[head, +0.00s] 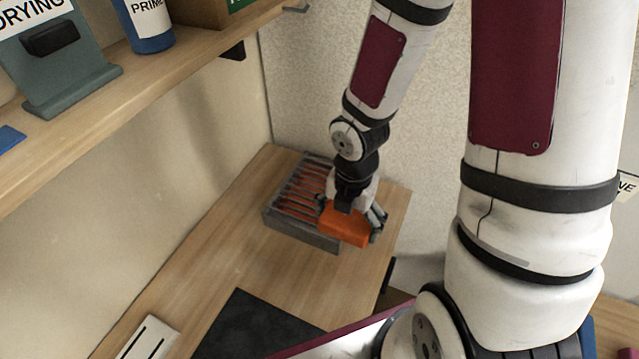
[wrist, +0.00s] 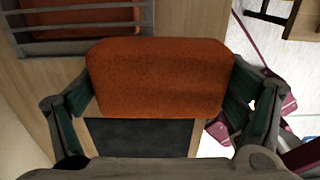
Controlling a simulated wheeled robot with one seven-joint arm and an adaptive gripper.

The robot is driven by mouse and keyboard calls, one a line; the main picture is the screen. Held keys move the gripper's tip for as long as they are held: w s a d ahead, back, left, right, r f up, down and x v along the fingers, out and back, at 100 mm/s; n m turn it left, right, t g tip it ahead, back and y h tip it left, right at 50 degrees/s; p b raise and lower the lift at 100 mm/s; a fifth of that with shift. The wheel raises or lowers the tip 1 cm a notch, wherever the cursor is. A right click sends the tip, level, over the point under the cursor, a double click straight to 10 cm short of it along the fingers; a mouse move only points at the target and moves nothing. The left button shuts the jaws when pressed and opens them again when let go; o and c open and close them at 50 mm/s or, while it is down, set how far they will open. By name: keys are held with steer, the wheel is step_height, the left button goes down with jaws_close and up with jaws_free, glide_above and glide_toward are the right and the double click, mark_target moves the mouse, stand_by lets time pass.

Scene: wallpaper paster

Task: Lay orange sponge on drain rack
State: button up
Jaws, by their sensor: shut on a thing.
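The orange sponge (head: 345,228) is a block held between the two fingers of my gripper (head: 352,214), by the front right part of the drain rack. In the wrist view the sponge (wrist: 158,75) spans the gap between the green-padded fingers of my gripper (wrist: 158,92). The grey drain rack (head: 300,239) sits on the wooden table, with orange-red showing between its bars. In the wrist view the rack (wrist: 85,46) is at the upper left, beside the sponge. I cannot tell how high the sponge is above the table.
A dark mat (head: 257,328) lies on the table (head: 200,262) nearer me, with a white slotted piece (head: 150,338) to its left. A wooden shelf (head: 150,82) overhangs at the left, holding a blue bottle (head: 147,28) and a grey stand (head: 62,68). A wall rises behind the rack.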

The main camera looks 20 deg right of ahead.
steer(key=shift+w+f+b, duration=0.2)
steer(key=shift+w+b, duration=0.5)
steer(key=shift+b, duration=0.3)
steer(key=shift+w+f+b, duration=0.15)
steer(key=shift+w+b, duration=0.55)
steer(key=shift+b, duration=0.25)
steer(key=b, duration=0.1)
glide_above(321, 191)
steer(key=shift+f, duration=0.45)
steer(key=shift+w+f, duration=0.1)
steer(key=shift+f, duration=1.65)
steer(key=shift+f, duration=0.1)
steer(key=o, duration=0.8)
steer(key=shift+b, duration=0.3)
steer(key=shift+o, duration=0.6)
